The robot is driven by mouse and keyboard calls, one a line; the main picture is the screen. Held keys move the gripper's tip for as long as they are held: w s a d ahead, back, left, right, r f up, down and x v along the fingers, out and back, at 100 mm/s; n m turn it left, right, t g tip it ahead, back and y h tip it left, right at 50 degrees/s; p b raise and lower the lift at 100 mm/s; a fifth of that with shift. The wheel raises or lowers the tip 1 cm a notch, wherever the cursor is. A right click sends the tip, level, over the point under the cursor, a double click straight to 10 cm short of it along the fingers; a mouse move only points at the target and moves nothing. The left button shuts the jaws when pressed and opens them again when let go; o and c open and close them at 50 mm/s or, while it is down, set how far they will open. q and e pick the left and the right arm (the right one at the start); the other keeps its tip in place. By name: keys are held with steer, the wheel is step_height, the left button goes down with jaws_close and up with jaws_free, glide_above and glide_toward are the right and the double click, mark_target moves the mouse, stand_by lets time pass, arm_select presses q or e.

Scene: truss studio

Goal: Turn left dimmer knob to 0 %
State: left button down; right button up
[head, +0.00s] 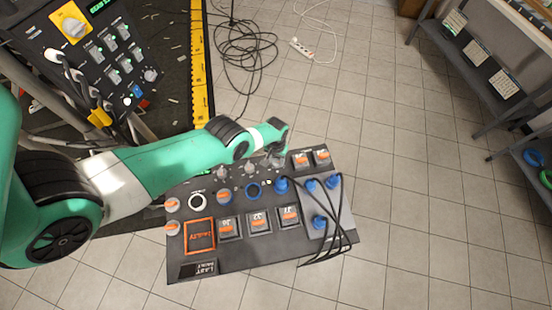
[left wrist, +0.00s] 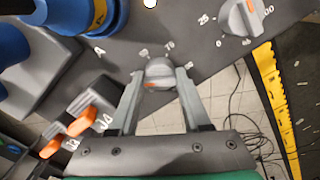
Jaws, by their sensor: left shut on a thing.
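A row of grey dimmer knobs runs along the far edge of the dark control panel (head: 232,260). My left gripper (head: 277,156) is at the rightmost of these in the head view, close to two orange-marked rocker switches (head: 301,158). In the left wrist view, the fingers of my left gripper (left wrist: 160,95) are closed on both sides of a round grey knob (left wrist: 158,70) with an orange mark. Scale numbers stand around it; its exact setting is hard to read. A neighbouring dimmer knob (left wrist: 242,17) is free, with 0, 25 and 100 printed around it. My right gripper is not in view.
Blue plugs (head: 319,222) with black cables stand on the panel's right part. Orange rockers (left wrist: 82,115) sit close to my left finger. A second control panel (head: 95,50) stands at the upper left. Cables (head: 245,55) lie on the tiled floor; shelves (head: 480,60) stand at the right.

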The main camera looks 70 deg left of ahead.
mark_target(276, 161)
arm_select(q)
steer(key=n, duration=0.6)
steer(key=shift+n, duration=0.3)
steer(key=n, duration=0.6)
stand_by(0.4)
steer(key=shift+c, duration=1.8)
jaws_free()
step_height(276, 161, up, 12)
steer(key=p, duration=1.1)
steer(key=shift+f, duration=0.25)
